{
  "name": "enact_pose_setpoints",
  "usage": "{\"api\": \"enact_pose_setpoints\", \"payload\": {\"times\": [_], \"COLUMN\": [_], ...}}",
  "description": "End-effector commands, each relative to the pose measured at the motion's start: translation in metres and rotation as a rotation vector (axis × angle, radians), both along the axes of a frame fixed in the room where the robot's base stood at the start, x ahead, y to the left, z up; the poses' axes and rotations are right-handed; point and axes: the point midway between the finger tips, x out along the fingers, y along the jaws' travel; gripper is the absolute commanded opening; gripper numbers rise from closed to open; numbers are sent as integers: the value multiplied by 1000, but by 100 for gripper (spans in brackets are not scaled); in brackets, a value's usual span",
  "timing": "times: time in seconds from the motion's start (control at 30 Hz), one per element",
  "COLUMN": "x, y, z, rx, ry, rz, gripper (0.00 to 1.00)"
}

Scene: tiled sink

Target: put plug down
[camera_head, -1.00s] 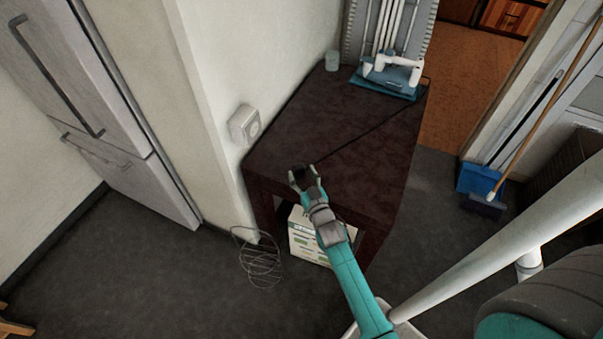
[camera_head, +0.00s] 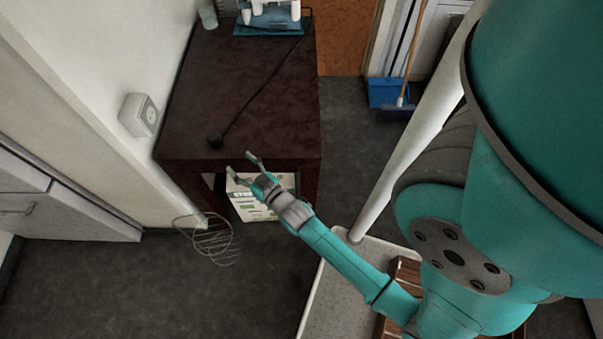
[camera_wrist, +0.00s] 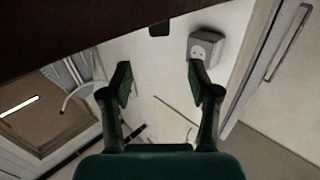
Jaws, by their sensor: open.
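The black plug (camera_head: 215,141) lies on the dark brown table (camera_head: 235,95) near its front edge, with its cord running back over the top. My gripper (camera_head: 241,164) is open and empty, just in front of that edge and apart from the plug. In the wrist view, the spread fingers of my gripper (camera_wrist: 159,66) have nothing between them. A small dark piece, probably the plug (camera_wrist: 159,29), shows at the table's edge beyond the fingertips.
A wall socket (camera_head: 138,115) is left of the table and also shows in the wrist view (camera_wrist: 205,48). A white and blue machine (camera_head: 270,20) stands at the table's back.

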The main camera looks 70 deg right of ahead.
Motion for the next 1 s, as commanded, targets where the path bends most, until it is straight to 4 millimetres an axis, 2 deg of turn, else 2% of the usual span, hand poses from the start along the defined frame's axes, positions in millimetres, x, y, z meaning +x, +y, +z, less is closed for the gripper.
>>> {"api": "enact_pose_setpoints", "payload": {"times": [0.17,0.3,0.5,0.8,1.0], "x": [-36,-82,-148,-235,-268], "y": [39,82,130,174,186], "z": [-2,5,28,84,119], "rx": [15,27,44,56,59], "ry": [32,70,125,211,251], "rz": [51,116,209,344,408], "gripper": [61,61,61,61,61]}}
